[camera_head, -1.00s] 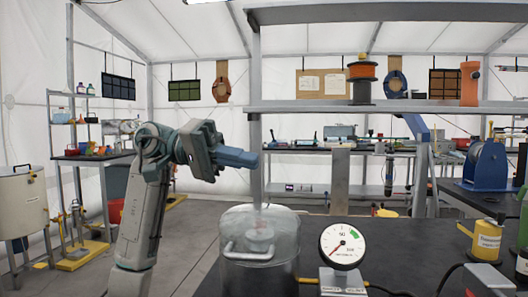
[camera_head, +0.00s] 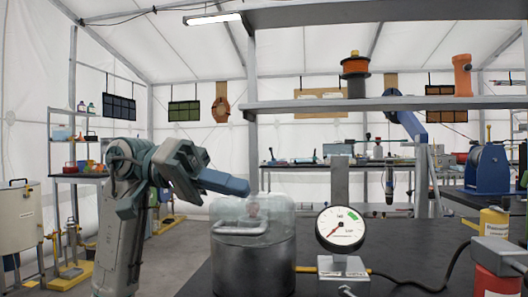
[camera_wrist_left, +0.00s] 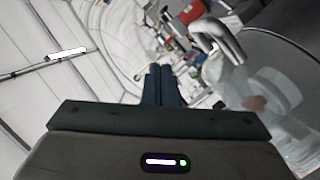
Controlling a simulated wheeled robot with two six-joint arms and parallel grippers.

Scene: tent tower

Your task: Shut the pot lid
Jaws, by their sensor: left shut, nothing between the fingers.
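The metal pot (camera_head: 252,267) stands on the dark table. Its see-through dome lid (camera_head: 278,212) sits above the pot body, with a metal loop handle (camera_head: 240,230) at the front. I cannot tell whether the lid is fully seated. My left gripper (camera_head: 248,187) is shut and empty, with its fingertips at the lid's upper left edge in the picture; contact is unclear. In the left wrist view the shut fingers (camera_wrist_left: 162,85) show left of the clear lid (camera_wrist_left: 275,105) and a curved metal handle (camera_wrist_left: 215,38). My right gripper is not in view.
A pressure gauge (camera_head: 340,229) stands close right of the pot, with a black hose running right. A grey shelf (camera_head: 400,103) spans above the table. A yellow canister (camera_head: 493,222) and a red one (camera_head: 497,281) stand at right.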

